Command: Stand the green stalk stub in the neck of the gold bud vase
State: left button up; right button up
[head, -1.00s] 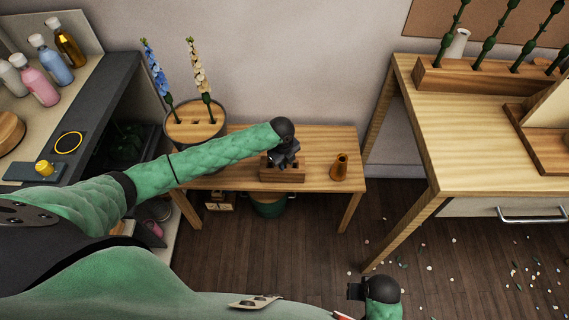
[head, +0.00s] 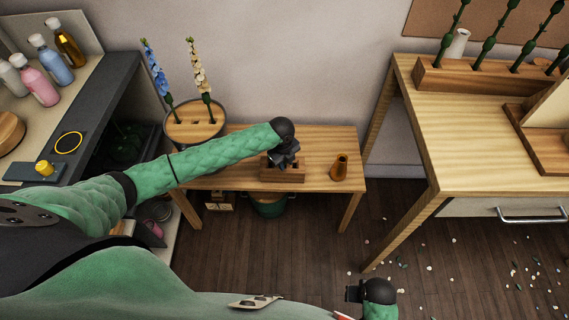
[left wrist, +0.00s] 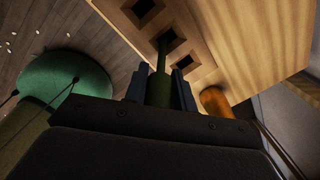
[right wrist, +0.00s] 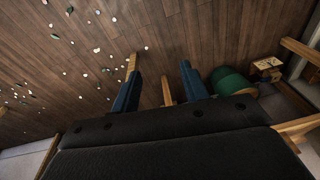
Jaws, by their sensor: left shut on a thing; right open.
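The gold bud vase (head: 339,167) stands upright on the low wooden table, right of a wooden block with square holes (head: 283,174). The vase also shows in the left wrist view (left wrist: 215,102). My left gripper (head: 285,160) is over the block. In the left wrist view, my left gripper (left wrist: 165,86) is shut on the green stalk stub (left wrist: 161,75). The stub's thin end reaches to one of the block's square holes; I cannot tell how deep it sits. My right gripper (right wrist: 158,82) is open and empty over the floor, far from the vase.
A round planter (head: 196,130) with a blue and a cream flower stalk stands at the low table's left. A taller table (head: 440,120) with a rack of green stalks is at the right. A green bucket (head: 269,207) sits under the low table. Petals litter the floor.

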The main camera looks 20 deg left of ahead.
pick_arm(q)
jog(key=shift+s+d+r+p, duration=0.1)
jog(key=shift+s+r+p, duration=0.1)
jog(key=shift+r+p, duration=0.5)
grip_shut()
jog(key=shift+s+d+r+p, duration=0.15)
jog(key=shift+s+r+p, duration=0.05)
jog(key=shift+r+p, duration=0.65)
jog(key=shift+s+d+r+p, duration=0.15)
jog(key=shift+r+p, duration=0.4)
jog(key=shift+p, duration=0.1)
jog(key=shift+s+d+r+p, duration=0.1)
jog(key=shift+s+r+p, duration=0.05)
jog(key=shift+r+p, duration=0.35)
jog(key=shift+s+d+r+p, duration=0.1)
jog(key=shift+r+p, duration=0.4)
pick_arm(e)
jog(key=s+d+f, duration=0.2)
jog(key=f, duration=0.8)
jog(key=s+d+f, duration=0.1)
jog(key=s+f, duration=0.1)
jog(key=f, duration=0.8)
jog(key=shift+s+d+h, duration=0.15)
jog(key=shift+d+h, duration=0.15)
jog(key=shift+d, duration=0.1)
dwell(0.6)
dwell(0.3)
